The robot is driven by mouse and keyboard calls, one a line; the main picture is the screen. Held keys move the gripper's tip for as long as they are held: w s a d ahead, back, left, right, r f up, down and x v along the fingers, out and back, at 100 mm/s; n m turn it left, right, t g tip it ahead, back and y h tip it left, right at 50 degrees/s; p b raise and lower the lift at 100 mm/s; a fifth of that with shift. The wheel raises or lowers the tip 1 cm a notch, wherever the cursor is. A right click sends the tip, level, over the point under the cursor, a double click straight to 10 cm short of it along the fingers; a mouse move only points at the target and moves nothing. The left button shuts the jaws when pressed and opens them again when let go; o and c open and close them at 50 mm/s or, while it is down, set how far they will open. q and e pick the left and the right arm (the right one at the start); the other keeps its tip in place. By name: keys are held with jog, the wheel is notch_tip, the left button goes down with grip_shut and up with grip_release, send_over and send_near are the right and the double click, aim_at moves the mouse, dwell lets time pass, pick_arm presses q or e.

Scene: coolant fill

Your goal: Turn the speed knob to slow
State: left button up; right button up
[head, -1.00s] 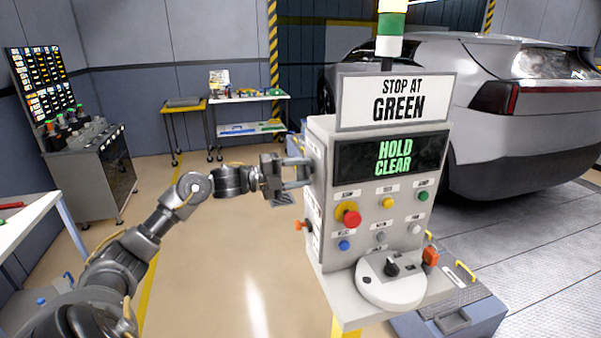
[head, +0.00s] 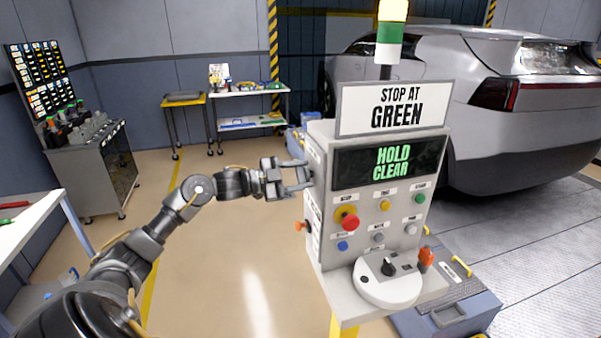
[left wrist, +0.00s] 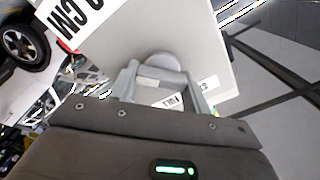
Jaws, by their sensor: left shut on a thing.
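The control box (head: 322,150) stands in the middle of the head view, with my left gripper (head: 306,175) at its left side face. In the left wrist view, a pale grey round knob (left wrist: 160,60) on that face sits between the gripper's fingers. The gripper is shut on this knob. A label that seems to read FULL (left wrist: 172,101) shows partly behind the fingers; another label (left wrist: 208,82) lies to the right. The knob is hidden in the head view, and its pointer setting cannot be read. My right gripper is not in view.
The box's sign (head: 395,107) reads STOP AT GREEN; its screen (head: 388,163) reads HOLD CLEAR. An orange-red part (head: 299,226) sticks out below my gripper.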

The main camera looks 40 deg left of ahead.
pick_arm(q)
jog(key=shift+o, duration=0.2)
dwell(0.4)
jog(key=o, duration=1)
jog(key=shift+c, duration=0.2)
jog(key=shift+s+a+f, duration=0.15)
jog(key=shift+s+a, duration=0.05)
jog(key=shift+s, duration=0.05)
jog(key=b+v, duration=0.5)
jog(key=v, duration=0.5)
jog(key=shift+s, duration=0.15)
jog(key=shift+a, duration=0.15)
